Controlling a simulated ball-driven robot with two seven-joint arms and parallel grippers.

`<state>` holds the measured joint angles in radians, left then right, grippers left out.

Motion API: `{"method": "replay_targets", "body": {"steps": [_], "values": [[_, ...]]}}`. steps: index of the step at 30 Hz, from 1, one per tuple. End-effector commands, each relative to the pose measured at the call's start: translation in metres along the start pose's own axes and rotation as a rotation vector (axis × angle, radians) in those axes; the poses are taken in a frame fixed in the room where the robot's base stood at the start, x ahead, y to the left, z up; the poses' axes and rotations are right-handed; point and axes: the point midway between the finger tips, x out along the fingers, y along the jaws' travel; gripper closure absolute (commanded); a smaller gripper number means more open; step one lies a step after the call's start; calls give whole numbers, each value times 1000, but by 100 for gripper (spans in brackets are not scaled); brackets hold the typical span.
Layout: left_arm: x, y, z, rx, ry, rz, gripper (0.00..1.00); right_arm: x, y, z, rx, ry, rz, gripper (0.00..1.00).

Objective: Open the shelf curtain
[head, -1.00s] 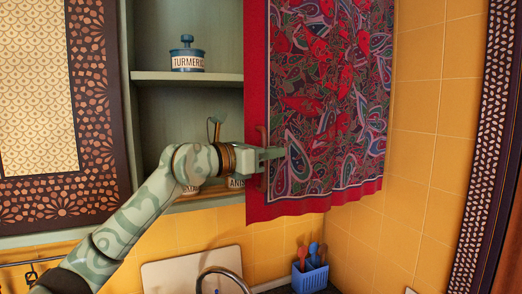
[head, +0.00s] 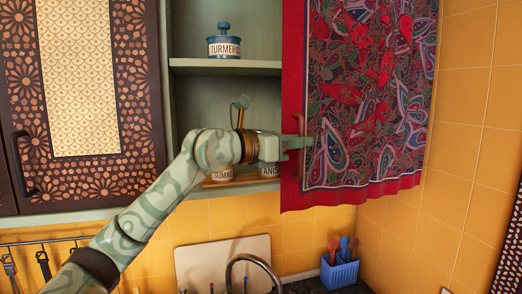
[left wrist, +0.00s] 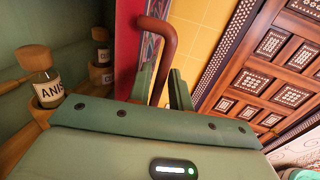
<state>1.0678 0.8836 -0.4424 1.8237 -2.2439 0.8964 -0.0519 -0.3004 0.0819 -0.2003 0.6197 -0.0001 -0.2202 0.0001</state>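A red-bordered paisley shelf curtain (head: 375,90) hangs over the right part of the wall shelf (head: 225,68). The left part of the shelf is uncovered. A reddish-brown upright handle (head: 302,170) sits by the curtain's left edge; it also shows in the left wrist view (left wrist: 166,60). My left gripper (head: 300,142) is at this handle. In the left wrist view my left gripper (left wrist: 163,88) has one finger on each side of the handle. Whether the fingers press on it is unclear. My right gripper is out of view.
A turmeric jar (head: 224,42) stands on the upper shelf, with other labelled jars, one marked ANIS (left wrist: 47,88), below. A patterned cupboard door (head: 85,90) is at left. A blue utensil basket (head: 339,270) and cutting board (head: 225,262) are below.

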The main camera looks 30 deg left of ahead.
Motion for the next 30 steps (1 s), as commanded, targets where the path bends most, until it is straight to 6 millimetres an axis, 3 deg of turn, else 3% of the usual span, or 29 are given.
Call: {"method": "replay_targets", "body": {"steps": [1, 9, 15, 27, 29, 30], "values": [[-13, 2, -6, 4, 0, 4, 79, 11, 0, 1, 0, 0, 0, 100], [-86, 2, -8, 3, 3, 6, 79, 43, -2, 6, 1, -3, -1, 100], [-121, 2, -5, 1, 2, 3, 79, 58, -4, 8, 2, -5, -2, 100], [-133, 0, -1, 1, 0, 0, 79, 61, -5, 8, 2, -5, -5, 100], [-132, 0, 0, 0, 0, 0, 67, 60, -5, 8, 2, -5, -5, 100], [-132, 1, 1, -2, 3, 0, 67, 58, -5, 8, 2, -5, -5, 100]]}}
